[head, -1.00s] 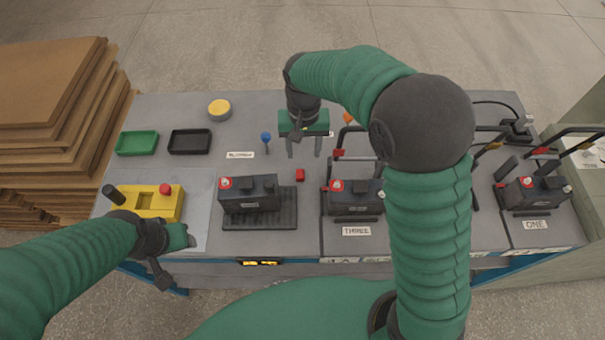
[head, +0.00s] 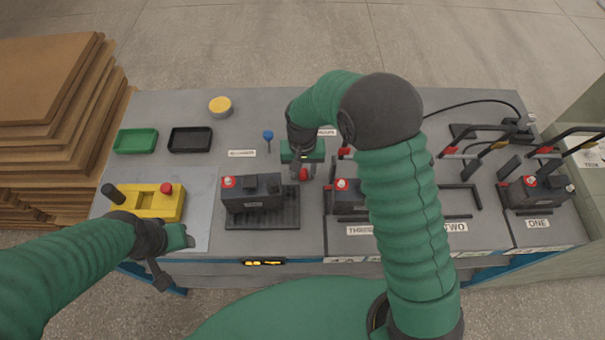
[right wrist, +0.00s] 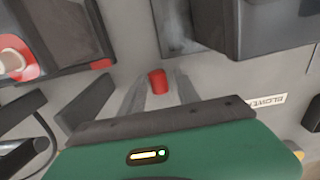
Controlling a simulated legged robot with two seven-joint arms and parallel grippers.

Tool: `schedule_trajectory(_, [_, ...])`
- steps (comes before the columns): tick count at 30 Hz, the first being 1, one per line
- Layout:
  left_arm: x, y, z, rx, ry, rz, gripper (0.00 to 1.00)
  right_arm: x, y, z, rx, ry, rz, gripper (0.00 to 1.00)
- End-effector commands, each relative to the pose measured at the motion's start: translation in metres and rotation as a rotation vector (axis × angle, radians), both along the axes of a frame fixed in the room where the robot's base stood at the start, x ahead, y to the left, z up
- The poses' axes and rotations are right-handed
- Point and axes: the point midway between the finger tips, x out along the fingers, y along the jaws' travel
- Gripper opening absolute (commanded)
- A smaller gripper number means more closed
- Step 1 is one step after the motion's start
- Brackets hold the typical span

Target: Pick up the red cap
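The red cap (head: 303,174) is a small red piece on the grey bench, just right of a dark battery (head: 252,192). My right gripper (head: 304,175) is over it with fingers pointing down. In the right wrist view the red cap (right wrist: 157,82) shows between the two grey fingertips (right wrist: 160,83), with gaps at its sides, so the gripper is open. Whether either finger touches it I cannot tell. My left gripper (head: 175,262) hangs at the bench's front left, away from the cap; its finger gap is unclear.
The battery's dark tray (head: 290,220) is close left of the cap. A second battery (head: 349,197) with a red terminal stands to the right. A yellow box (head: 150,212), green tray (head: 120,152) and black tray (head: 172,150) are at left. The back middle is largely clear.

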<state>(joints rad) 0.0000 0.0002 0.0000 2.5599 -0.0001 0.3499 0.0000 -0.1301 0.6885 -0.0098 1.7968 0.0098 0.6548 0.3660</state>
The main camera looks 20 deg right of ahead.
Motion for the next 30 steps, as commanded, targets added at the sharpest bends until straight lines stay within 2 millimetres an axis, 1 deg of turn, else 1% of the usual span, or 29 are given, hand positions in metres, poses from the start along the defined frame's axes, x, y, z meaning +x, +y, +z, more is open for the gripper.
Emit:
schedule_trajectory(1, [0.0, 0.0, 0.0, 0.0, 0.0, 0.0, 0.5, 0.0, 0.0, 0.0, 0.0, 0.0, -0.001, 0.3])
schedule_trajectory(8, [0.0, 0.0, 0.0, 0.0, 0.0, 0.0, 0.5, 0.0, -0.001, 0.0, 0.0, 0.001, -0.001, 0.0])
schedule_trajectory(16, [0.0, 0.0, 0.0, 0.0, 0.0, 0.0, 0.5, 0.0, -0.001, 0.0, -0.001, 0.001, -0.001, 0.0])
schedule_trajectory(18, [0.0, 0.0, 0.0, 0.0, 0.0, 0.0, 0.5, 0.001, -0.001, 0.003, -0.001, 0.001, -0.001, 0.0])
schedule_trajectory(20, [0.0, 0.0, 0.001, 0.0, 0.0, 0.0, 0.5, 0.001, -0.001, 0.012, 0.0, -0.001, -0.001, 0.0])
schedule_trajectory(23, [0.0, 0.0, 0.003, 0.0, 0.0, 0.0, 0.5, 0.002, -0.001, 0.034, 0.0, -0.004, -0.001, 0.0])
schedule_trajectory(27, [0.0, 0.0, 0.005, 0.0, 0.0, 0.0, 0.5, 0.001, -0.001, 0.069, 0.0, -0.003, -0.001, 0.0])
schedule_trajectory(30, [0.0, 0.0, 0.006, 0.0, 0.0, 0.0, 0.5, 0.001, 0.0, 0.088, 0.0, -0.003, -0.001, 0.0])
